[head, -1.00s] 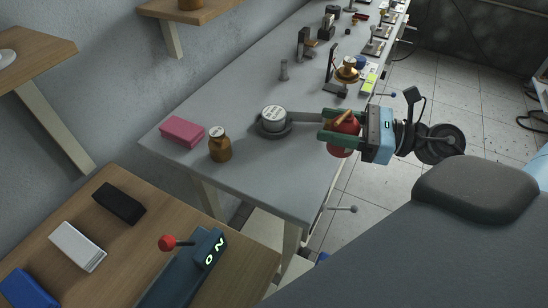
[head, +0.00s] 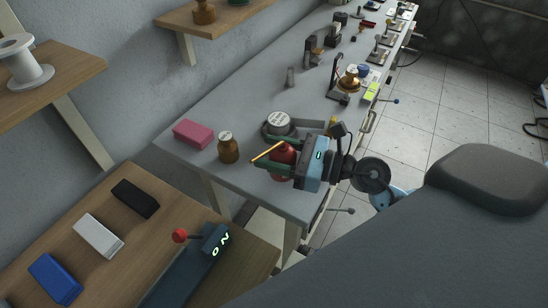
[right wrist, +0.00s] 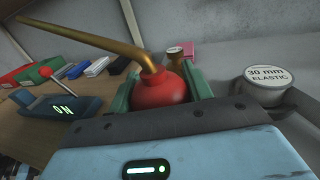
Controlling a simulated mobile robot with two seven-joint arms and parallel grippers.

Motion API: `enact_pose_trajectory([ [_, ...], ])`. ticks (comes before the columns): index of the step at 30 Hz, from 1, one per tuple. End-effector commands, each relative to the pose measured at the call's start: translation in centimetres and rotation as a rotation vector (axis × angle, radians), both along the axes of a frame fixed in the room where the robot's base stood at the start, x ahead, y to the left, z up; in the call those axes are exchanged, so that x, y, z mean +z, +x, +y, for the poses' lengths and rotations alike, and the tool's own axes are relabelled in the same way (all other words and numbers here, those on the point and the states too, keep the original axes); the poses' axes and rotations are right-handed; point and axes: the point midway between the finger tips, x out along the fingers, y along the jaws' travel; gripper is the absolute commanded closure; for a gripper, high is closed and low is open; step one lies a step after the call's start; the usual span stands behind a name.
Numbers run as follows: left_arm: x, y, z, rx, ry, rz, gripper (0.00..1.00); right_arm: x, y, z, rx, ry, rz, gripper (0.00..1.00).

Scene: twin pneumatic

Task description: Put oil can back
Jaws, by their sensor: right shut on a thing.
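The oil can (head: 284,152) is red with a long thin brass spout. My right gripper (head: 272,157) is shut on it, over the near part of the grey bench, to the right of the brown bottle. In the right wrist view, the red body of the oil can (right wrist: 158,91) sits between the green fingers, and its spout points up and left. Whether the can touches the bench is hidden by the gripper. My left gripper is not in view.
A brown bottle (head: 228,148) and a pink block (head: 193,134) stand on the grey bench (head: 245,105). A round "30 mm elastic" tin (right wrist: 269,76) is close to my right gripper. A wooden table (head: 165,222) at front left holds several blocks and a lever box (head: 214,241).

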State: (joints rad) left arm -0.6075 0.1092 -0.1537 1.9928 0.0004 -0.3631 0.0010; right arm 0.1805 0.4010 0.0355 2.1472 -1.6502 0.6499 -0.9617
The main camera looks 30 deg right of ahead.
Motion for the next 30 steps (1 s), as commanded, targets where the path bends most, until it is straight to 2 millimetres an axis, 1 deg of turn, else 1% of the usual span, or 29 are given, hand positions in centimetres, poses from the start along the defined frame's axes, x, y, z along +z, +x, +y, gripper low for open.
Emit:
enact_pose_trajectory([
  [1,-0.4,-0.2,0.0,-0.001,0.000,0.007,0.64,-1.1,0.0,0.0,-0.002,0.004,0.007,0.71],
  [4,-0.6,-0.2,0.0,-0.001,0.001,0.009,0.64,-2.1,0.0,0.0,-0.001,0.004,0.006,0.71],
  [6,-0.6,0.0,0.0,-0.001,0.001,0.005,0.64,-2.3,0.0,0.0,-0.001,0.001,0.003,0.71],
  [12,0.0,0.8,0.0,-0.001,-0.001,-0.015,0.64,-2.2,0.0,0.0,0.000,0.001,0.000,0.71],
  [17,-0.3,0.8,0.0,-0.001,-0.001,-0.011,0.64,-2.6,0.0,0.0,0.000,0.001,0.002,0.71],
  [18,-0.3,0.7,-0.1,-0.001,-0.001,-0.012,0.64,-2.6,0.0,0.0,0.000,0.000,0.003,0.48],
  [22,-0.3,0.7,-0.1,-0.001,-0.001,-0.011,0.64,-2.5,0.0,0.0,0.000,0.001,0.002,0.31],
  [23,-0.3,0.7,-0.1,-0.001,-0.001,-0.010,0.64,-2.5,0.0,0.0,0.000,0.001,0.002,0.29],
  [30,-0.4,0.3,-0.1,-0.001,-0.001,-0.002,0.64,-2.5,0.0,0.0,0.000,0.001,0.002,0.29],
])
